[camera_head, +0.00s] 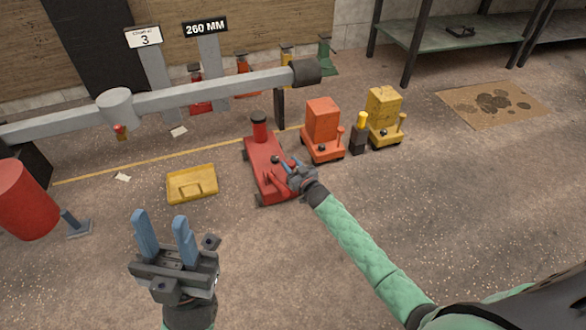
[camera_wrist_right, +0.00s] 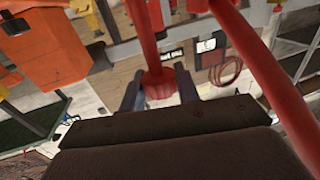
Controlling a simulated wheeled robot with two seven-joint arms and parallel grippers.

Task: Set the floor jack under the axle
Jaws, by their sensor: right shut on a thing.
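A red floor jack (camera_head: 265,165) with a dark-topped red saddle post stands on the concrete floor, in front of the axle's right end. The grey axle (camera_head: 200,93) runs across the upper left, with a round housing and a dark end cap. The jack's saddle is apart from the axle, in front of it in the picture. My right gripper (camera_head: 292,172) is shut on a red part of the jack. In the right wrist view the fingers (camera_wrist_right: 160,88) close around a red knob or handle end (camera_wrist_right: 158,82). My left gripper (camera_head: 160,235) is open and empty above the floor.
An orange jack (camera_head: 322,125) and a yellow jack (camera_head: 383,115) stand right of the red one. A yellow tray (camera_head: 191,184) lies at left, near a red cylinder (camera_head: 25,200). Signs read 3 (camera_head: 144,38) and 260 MM (camera_head: 206,28). Cardboard (camera_head: 490,102) lies at right.

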